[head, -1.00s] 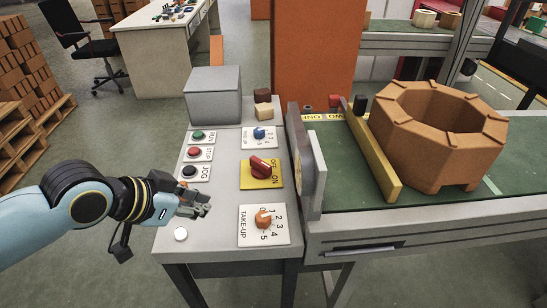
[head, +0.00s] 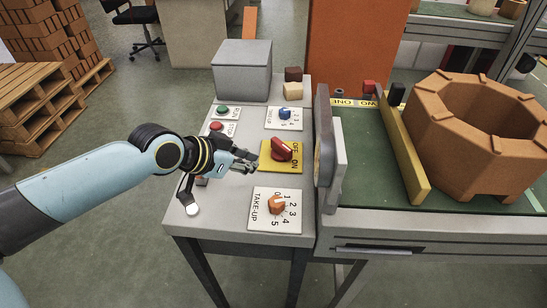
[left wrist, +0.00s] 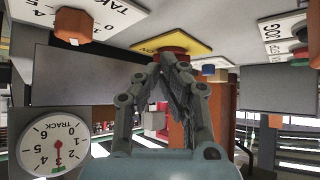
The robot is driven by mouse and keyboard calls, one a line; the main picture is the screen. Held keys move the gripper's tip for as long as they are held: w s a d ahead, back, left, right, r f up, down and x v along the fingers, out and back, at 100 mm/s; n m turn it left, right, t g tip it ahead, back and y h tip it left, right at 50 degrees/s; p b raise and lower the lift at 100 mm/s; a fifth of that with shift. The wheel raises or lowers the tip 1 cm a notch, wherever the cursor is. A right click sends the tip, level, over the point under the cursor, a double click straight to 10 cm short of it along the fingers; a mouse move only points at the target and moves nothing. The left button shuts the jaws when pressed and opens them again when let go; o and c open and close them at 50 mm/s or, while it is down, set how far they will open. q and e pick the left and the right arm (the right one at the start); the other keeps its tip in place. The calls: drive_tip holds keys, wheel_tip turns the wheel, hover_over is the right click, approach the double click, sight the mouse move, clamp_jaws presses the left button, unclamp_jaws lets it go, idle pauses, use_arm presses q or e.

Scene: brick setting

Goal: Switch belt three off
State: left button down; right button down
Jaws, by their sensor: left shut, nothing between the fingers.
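A red rotary switch (head: 282,148) sits on a yellow plate (head: 292,167) marked OFF and ON, on the grey console (head: 230,235). I cannot tell for sure which mark it points to. In the left wrist view the yellow plate (left wrist: 180,40) is beyond my fingers, and the red switch is partly hidden. My left gripper (head: 250,162) is shut and empty, just left of the switch. I cannot tell if the fingertips touch it. In the left wrist view my closed fingers (left wrist: 168,60) point toward the plate. My right gripper is not in view.
An orange TAKE-UP knob (head: 277,204) lies nearer the front, and a blue knob (head: 284,113) farther back. Green (head: 222,110) and red (head: 216,127) buttons line the left side. A grey box (head: 241,70) stands behind. The belt (head: 355,165) carries an octagonal brick ring (head: 440,140).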

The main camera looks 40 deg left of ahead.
sight(284, 159)
use_arm(q)
drive_tip(key=x, duration=0.4)
drive_tip(key=w, duration=0.2)
drive_tip(key=shift+w+d, duration=0.3)
drive_tip(key=shift+d, duration=0.05)
drive_tip(key=shift+w+d+f, duration=0.1)
drive_tip(key=shift+w+d, duration=0.05)
drive_tip(key=shift+w, duration=0.6)
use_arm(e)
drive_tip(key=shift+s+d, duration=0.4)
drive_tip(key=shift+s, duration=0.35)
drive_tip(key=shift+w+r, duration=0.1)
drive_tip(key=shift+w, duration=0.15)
